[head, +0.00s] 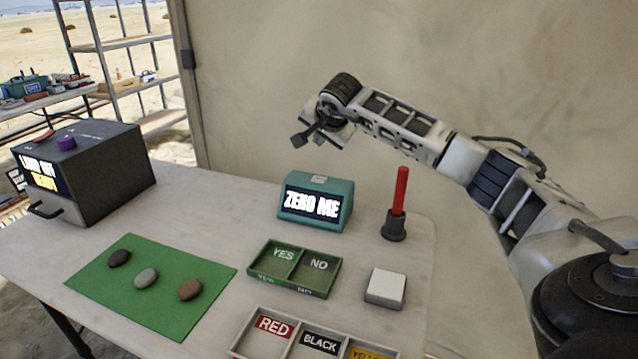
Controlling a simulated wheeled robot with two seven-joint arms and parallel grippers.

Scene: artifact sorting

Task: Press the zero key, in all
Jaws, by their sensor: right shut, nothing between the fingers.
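A teal box with a lit screen (315,208) reading "ZERO ME" stands at the back middle of the table. A small pale key (319,178) sits on its sloped top and looks uncovered. My right gripper (298,140) is shut and empty, in the air above and slightly left of the teal box, apart from the key. My left gripper is out of view.
A green YES/NO tray (262,281), a white block (385,288) and a red rod in a dark holder (394,227) stand near the teal box. A green mat (200,320) with three stones lies left. A grey box (110,190) with a lit screen stands back left. A colour-labelled tray (238,347) is in front.

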